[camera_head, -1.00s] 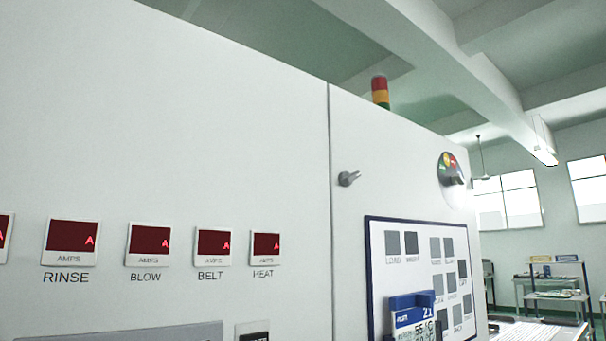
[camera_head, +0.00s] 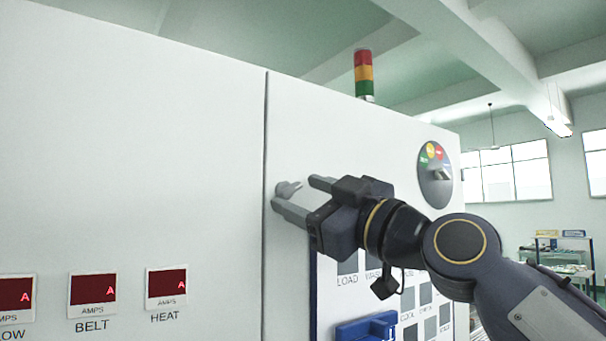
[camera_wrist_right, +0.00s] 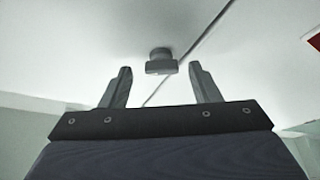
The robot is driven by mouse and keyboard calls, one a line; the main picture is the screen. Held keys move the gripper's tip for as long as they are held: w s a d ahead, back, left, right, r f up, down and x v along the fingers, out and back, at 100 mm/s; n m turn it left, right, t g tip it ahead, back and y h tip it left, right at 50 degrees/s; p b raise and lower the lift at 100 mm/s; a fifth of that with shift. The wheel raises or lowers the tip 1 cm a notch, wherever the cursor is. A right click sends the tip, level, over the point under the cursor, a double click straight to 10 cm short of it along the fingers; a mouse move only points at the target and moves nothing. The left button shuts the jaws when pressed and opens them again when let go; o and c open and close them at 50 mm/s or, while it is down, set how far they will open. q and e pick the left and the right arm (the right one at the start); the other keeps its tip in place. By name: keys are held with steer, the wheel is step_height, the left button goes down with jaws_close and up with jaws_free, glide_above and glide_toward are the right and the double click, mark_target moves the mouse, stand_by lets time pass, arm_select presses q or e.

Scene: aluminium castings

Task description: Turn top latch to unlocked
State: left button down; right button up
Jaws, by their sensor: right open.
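The top latch (camera_head: 287,188) is a small grey metal knob with a handle on the white cabinet door, just right of the door seam. In the head view its handle points right and slightly up. My right gripper (camera_head: 292,193) is open, with one finger above the latch and one below it. In the right wrist view the latch (camera_wrist_right: 161,62) sits just beyond and between the two open fingertips (camera_wrist_right: 160,70), seemingly not touched by either. My left gripper is not in view.
Red AMPS displays (camera_head: 92,289) are at lower left. A signal tower (camera_head: 364,74) stands on top.

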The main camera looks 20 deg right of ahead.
steer(key=shift+w+a+r, duration=0.15)
steer(key=shift+w+a, duration=0.15)
steer(key=shift+c, duration=0.5)
steer(key=c, duration=0.9)
